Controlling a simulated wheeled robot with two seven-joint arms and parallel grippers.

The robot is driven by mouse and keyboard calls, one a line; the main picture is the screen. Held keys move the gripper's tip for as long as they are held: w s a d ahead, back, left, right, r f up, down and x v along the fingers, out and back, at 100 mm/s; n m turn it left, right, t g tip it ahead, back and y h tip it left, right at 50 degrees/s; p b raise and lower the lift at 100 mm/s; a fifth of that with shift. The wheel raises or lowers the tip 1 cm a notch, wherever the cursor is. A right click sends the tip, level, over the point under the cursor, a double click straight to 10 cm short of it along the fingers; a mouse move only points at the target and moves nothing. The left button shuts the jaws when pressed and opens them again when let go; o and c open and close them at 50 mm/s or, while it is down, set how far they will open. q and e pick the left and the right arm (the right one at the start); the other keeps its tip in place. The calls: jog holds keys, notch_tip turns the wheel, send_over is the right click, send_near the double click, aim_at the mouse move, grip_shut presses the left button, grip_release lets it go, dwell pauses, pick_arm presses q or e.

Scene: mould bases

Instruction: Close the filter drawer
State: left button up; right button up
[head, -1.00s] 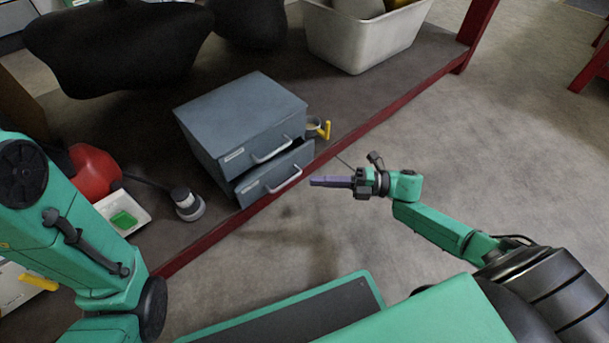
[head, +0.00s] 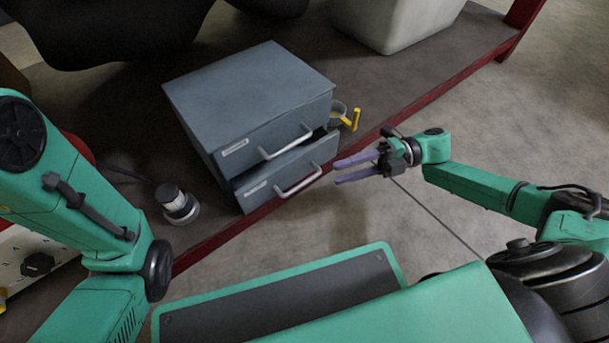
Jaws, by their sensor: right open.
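A grey-blue two-drawer cabinet (head: 250,88) stands near the front edge of the low dark shelf. Its lower drawer (head: 262,188) sticks out toward me, with a silver handle (head: 298,182) on its front. The upper drawer (head: 238,146) looks nearly flush, and its handle (head: 287,144) is also silver. I cannot read the labels to tell which is the filter drawer. My right gripper (head: 336,171) is open and empty, its purple fingers pointing left, just right of the lower drawer's front and apart from its handle. My left arm shows at the left, but its gripper is out of view.
A cup with a yellow handle (head: 350,119) stands right of the cabinet. A round black-and-silver object (head: 177,204) sits to its left. A pale bin (head: 395,22) is behind. The shelf has a red front edge (head: 440,92); the floor in front is clear.

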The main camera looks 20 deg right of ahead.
aim_at(305, 181)
jog(key=a, duration=0.9)
jog(key=shift+a+f, duration=0.25)
jog(key=shift+f, duration=0.15)
grip_shut()
jog(key=shift+w, duration=0.1)
dwell(0.5)
